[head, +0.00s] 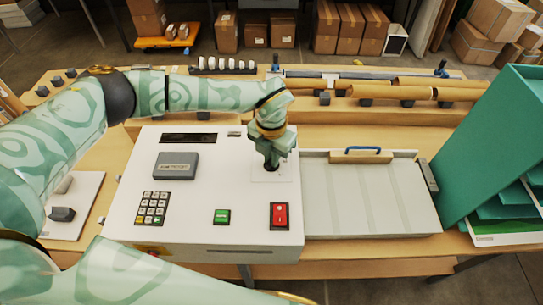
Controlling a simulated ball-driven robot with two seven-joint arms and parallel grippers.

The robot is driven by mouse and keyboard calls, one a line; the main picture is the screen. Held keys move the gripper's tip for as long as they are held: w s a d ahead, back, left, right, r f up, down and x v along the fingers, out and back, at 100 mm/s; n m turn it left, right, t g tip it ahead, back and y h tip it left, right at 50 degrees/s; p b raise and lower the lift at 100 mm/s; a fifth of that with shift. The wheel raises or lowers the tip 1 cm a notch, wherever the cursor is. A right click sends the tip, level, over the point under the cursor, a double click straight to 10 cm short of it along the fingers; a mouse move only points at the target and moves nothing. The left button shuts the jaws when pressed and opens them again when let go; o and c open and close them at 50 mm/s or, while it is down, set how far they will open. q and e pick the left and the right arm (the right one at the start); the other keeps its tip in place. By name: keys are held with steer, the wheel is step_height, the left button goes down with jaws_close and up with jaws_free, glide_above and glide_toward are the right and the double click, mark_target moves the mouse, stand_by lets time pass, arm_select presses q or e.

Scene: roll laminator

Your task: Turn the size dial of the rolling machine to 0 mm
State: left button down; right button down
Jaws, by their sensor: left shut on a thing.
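The rolling machine (190,205) is a white box in the middle of the head view, with its panel on top. My left gripper (271,165) points down at the upper right of this panel, over a pale square plate (285,174). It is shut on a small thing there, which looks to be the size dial. The dial is hidden by the fingers, so I cannot read its setting. The dark display strip (188,138) shows no readable figure. My right gripper is not in view.
The panel also holds a keypad (153,208), a green button (222,216), a red switch (279,215) and a grey block (175,165). A flat grey bed (370,198) adjoins on the right. A teal shelf (480,150) stands at far right. Rolls (400,92) lie behind.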

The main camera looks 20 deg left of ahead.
arm_select(q)
steer(key=n, duration=0.4)
steer(key=shift+w+r+b, duration=0.1)
steer(key=shift+b, duration=0.25)
steer(key=shift+n, duration=1.2)
steer(key=c, duration=1.5)
jaws_free()
steer(key=shift+o, duration=0.2)
step_height(320, 180, up, 16)
steer(key=b, duration=0.3)
steer(key=shift+r, duration=0.15)
